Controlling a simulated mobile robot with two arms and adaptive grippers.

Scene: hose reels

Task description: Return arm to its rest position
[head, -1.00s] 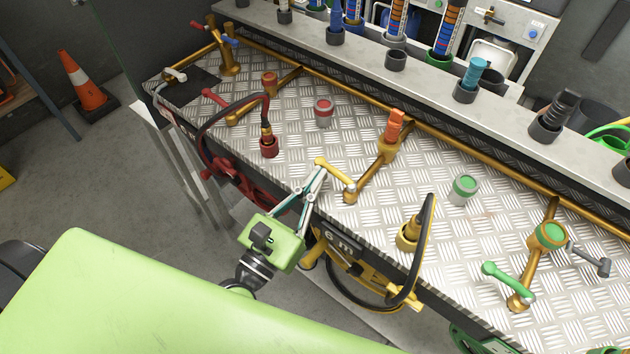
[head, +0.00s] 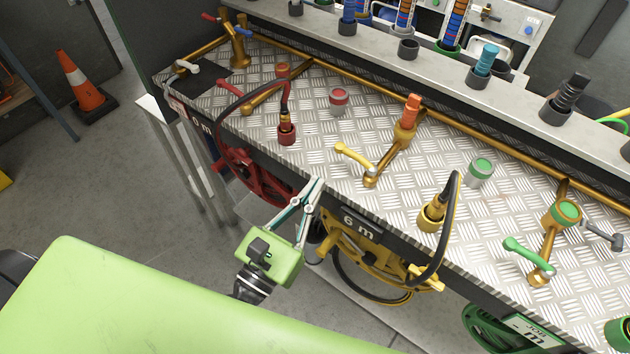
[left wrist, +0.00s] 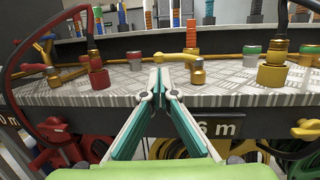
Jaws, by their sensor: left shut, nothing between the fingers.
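My left gripper (head: 316,183) is in front of the front edge of the metal bench (head: 330,140), between the red hose reel (head: 262,175) and the yellow hose reel (head: 370,258). Its fingers are together and hold nothing; they also show in the left wrist view (left wrist: 160,80). The yellow lever (head: 352,157) on its brass pipe stands on the bench beyond the fingertips, apart from them. In the left wrist view the lever (left wrist: 176,57) appears just behind the tips. My right gripper is in neither view.
A red nozzle (head: 287,132) and a yellow nozzle (head: 432,216) stand on the bench with looped hoses. A green lever (head: 526,250) is at the right. A shelf with holders (head: 408,50) runs along the back.

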